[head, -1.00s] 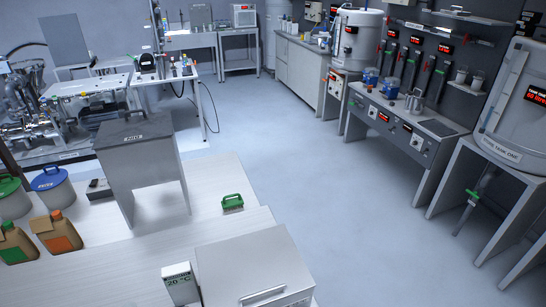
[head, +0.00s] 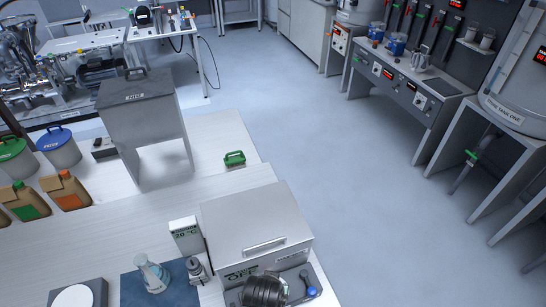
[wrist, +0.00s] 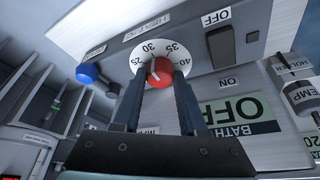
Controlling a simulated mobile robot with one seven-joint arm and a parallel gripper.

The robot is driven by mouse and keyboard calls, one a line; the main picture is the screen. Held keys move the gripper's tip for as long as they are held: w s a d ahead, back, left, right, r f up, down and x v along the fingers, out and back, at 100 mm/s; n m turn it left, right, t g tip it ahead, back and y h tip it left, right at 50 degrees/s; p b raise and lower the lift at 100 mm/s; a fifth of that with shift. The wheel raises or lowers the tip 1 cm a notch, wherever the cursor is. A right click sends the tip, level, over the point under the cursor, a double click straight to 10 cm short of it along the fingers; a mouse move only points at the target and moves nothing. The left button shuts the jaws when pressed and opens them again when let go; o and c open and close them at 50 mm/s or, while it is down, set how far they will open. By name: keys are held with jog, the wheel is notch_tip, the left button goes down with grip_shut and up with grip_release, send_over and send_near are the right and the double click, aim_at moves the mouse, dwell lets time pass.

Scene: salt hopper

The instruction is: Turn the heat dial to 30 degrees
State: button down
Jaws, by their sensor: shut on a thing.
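The heat dial is a red knob (wrist: 160,73) in a white ring (wrist: 172,44) marked 25, 30, 35 and 40 on the bath's front. My gripper (wrist: 160,84) has its two dark fingers on either side of the red knob, shut on it. A thin pale mark on the knob points up toward the 30 side of the scale; its exact reading is hard to tell. In the head view my gripper's dark wrist (head: 262,290) is at the front of the grey bath box (head: 250,222) and hides the dial.
A blue knob (wrist: 88,73) is left of the dial. A black switch (wrist: 220,46) between OFF and ON labels is to the right, above a display reading BATH OFF (wrist: 240,110). A 20 °C readout (head: 186,236), a glass flask (head: 152,274) and a small bottle (head: 197,271) stand left of the bath.

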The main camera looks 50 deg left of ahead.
dwell(0.4)
jog(key=shift+c, duration=2.2)
grip_release()
jog(key=b+v, duration=0.1)
jog(key=v, duration=1.2)
jog(key=shift+a, duration=0.1)
